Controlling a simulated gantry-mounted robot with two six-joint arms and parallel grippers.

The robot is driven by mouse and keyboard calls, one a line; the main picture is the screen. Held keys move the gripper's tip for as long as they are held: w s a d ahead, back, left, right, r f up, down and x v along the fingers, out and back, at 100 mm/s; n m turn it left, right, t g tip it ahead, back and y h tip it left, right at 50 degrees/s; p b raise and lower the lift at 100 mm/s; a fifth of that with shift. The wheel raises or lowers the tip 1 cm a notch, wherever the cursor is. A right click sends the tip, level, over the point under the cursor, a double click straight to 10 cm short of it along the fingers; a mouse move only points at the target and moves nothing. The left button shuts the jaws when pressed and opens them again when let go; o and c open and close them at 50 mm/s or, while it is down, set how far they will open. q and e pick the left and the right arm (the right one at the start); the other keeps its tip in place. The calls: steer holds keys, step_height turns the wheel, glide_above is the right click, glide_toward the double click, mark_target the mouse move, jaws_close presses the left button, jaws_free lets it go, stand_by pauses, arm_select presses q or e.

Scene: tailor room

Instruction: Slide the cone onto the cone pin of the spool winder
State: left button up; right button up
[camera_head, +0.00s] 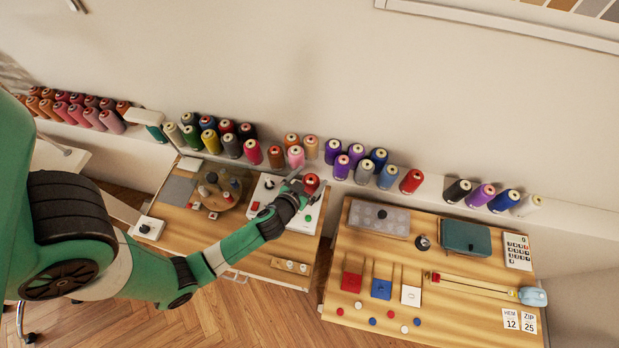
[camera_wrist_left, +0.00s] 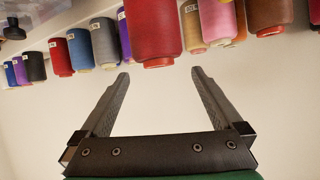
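A red thread cone (camera_head: 311,183) is at my left gripper (camera_head: 308,180), over the white spool winder (camera_head: 267,193). In the left wrist view a large red cone (camera_wrist_left: 154,32) is in front of the gap between my left fingertips (camera_wrist_left: 160,76). The fingers are spread wide, and bare wall shows between them. I see no finger clearly touching the cone. The cone pin cannot be made out, and what is under the cone is hidden. My right gripper is in neither view.
Thread cones line the wall shelf (camera_head: 430,188) behind the winder. A round carousel (camera_head: 217,190) stands left of the winder. The right table (camera_head: 450,308) holds a teal box (camera_head: 465,237), colored squares and small buttons. A gap separates the two tables.

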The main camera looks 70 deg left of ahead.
arm_select(q)
steer(key=shift+d, duration=0.1)
steer(key=v, duration=1.1)
steer(key=shift+s+r, duration=0.15)
steer(key=shift+s, duration=0.1)
